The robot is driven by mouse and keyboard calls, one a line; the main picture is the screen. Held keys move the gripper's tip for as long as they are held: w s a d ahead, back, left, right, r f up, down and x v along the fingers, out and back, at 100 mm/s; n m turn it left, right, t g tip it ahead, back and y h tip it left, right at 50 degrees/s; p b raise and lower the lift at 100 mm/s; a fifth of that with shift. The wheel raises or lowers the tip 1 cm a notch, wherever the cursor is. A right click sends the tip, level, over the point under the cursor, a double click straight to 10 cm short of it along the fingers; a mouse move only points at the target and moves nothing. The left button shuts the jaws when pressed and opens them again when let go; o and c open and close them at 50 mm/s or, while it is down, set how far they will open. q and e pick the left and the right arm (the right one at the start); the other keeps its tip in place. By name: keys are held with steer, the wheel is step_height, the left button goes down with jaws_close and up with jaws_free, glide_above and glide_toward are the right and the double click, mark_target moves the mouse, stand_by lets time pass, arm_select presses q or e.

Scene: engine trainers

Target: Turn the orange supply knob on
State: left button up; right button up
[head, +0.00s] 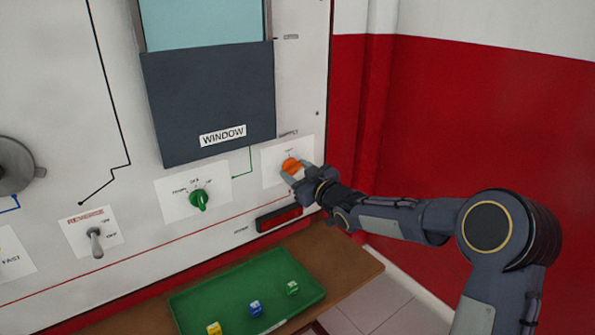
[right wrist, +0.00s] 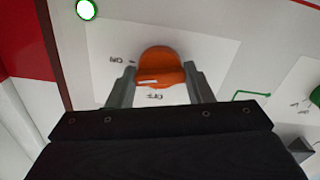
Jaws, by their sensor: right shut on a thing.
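The orange supply knob (head: 291,164) sits on a white label plate (head: 271,172) at the right of the trainer panel. My right gripper (head: 296,174) reaches it from the right and is shut on it. In the right wrist view the orange knob (right wrist: 161,62) sits between the two grey fingers, one on each side. A short pale mark shows on the knob, and small lettering stands on the plate below it and to its left. I cannot tell for certain which setting the mark points to. My left gripper is not in view.
A green knob (head: 199,199) and a toggle switch (head: 95,241) are on the panel to the left. A grey window panel (head: 212,108) is above. Below, a green tray (head: 225,287) holds small coloured blocks on a wooden shelf (head: 345,268). A red-and-white wall stands at right.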

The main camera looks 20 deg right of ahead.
steer(key=shift+m, duration=1.3)
steer(key=o, duration=1)
steer(key=v, duration=0.7)
steer(key=shift+s+d, duration=0.15)
steer(key=shift+s, duration=0.2)
